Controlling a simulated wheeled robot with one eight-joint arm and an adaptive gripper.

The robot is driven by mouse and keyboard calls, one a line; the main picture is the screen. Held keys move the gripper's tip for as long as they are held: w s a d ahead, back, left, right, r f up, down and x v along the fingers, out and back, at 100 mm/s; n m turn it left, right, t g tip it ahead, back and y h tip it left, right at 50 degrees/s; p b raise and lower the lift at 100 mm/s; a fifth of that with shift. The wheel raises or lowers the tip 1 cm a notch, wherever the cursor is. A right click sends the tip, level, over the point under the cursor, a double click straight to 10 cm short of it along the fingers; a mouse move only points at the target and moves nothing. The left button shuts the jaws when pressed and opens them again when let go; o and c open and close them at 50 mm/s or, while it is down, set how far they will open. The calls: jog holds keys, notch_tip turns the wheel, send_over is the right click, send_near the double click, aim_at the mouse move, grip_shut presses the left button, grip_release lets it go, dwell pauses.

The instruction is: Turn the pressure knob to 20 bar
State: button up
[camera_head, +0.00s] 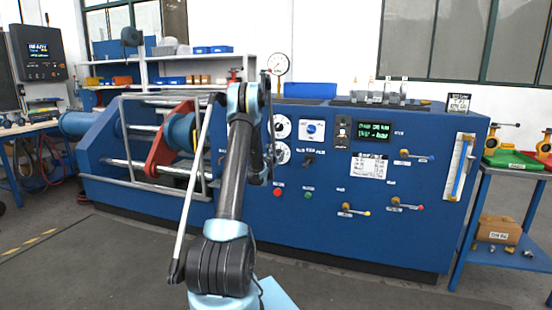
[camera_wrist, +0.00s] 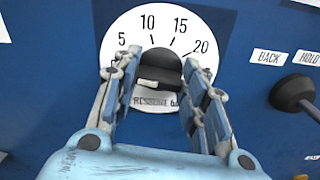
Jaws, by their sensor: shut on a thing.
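The pressure knob (camera_wrist: 160,66) is a dark round knob in the middle of a white dial (camera_wrist: 128,30) in the wrist view. The dial is printed 5, 10, 15 and 20 from left to right, with a partly hidden label below. My gripper (camera_wrist: 157,76) is shut on the knob, one finger on each side. A pale patch shows on the knob's near face, but I cannot tell which number the knob points to. In the head view the lower white dial (camera_head: 284,153) shows just right of my arm, which hides the knob.
A black selector knob (camera_wrist: 293,91) under BACK and HOLD labels stands close to the right of the dial. The blue panel (camera_head: 330,215) also carries another dial (camera_head: 282,127), a green display (camera_head: 373,131), a red button (camera_head: 278,192) and several levers.

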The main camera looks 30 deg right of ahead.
jog(key=m, duration=2.7)
jog(key=shift+s+f, duration=0.1)
jog(key=shift+f, duration=0.3)
jog(key=o, duration=1.1)
jog(key=shift+f, duration=0.1)
jog(key=shift+c, duration=0.2)
jog(key=v, duration=1.2)
